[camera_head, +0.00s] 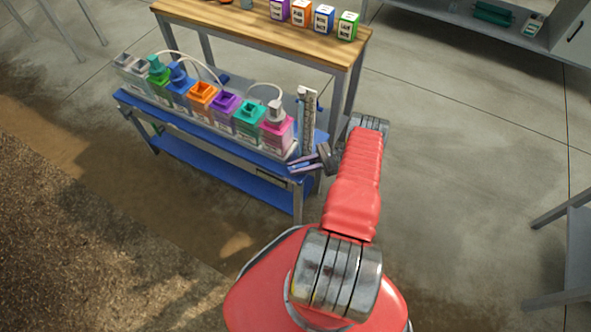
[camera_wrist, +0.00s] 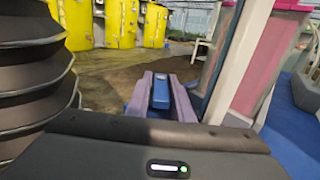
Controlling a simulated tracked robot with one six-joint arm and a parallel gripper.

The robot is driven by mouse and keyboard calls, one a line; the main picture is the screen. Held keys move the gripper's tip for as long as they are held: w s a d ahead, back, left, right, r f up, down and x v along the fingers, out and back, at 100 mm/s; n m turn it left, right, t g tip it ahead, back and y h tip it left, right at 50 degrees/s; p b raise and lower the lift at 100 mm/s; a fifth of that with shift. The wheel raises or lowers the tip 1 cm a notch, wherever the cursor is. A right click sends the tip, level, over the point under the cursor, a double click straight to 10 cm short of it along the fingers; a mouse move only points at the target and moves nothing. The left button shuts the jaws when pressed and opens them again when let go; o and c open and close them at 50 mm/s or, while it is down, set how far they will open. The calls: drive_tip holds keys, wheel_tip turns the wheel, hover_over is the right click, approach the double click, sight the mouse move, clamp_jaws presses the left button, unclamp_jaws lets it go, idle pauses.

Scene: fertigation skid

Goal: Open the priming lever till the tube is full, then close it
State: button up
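My gripper (camera_head: 297,163) is at the right end of the blue bench, low beside the clear graduated tube (camera_head: 308,118). In the wrist view my two purple-grey fingers (camera_wrist: 161,97) lie on either side of a small blue bar (camera_wrist: 160,91), which looks like the priming lever. The bar fills most of the narrow gap, but I cannot tell whether the fingers press on it. The lever cannot be made out in the head view. The liquid level in the tube is too small to read.
Several coloured canisters, among them a pink one (camera_head: 277,133), stand in a row on the blue bench (camera_head: 215,133), left of the tube. A wooden table (camera_head: 255,28) with labelled boxes stands behind. Yellow containers (camera_wrist: 90,22) show in the wrist view.

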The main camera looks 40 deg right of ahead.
drive_tip(key=o, duration=0.3)
drive_tip(key=shift+s+a+f, duration=0.1)
drive_tip(key=shift+s+a, duration=0.1)
drive_tip(key=shift+a, duration=0.05)
drive_tip(key=shift+o, duration=0.2)
drive_tip(key=shift+d, duration=0.1)
drive_tip(key=shift+w+d, duration=0.1)
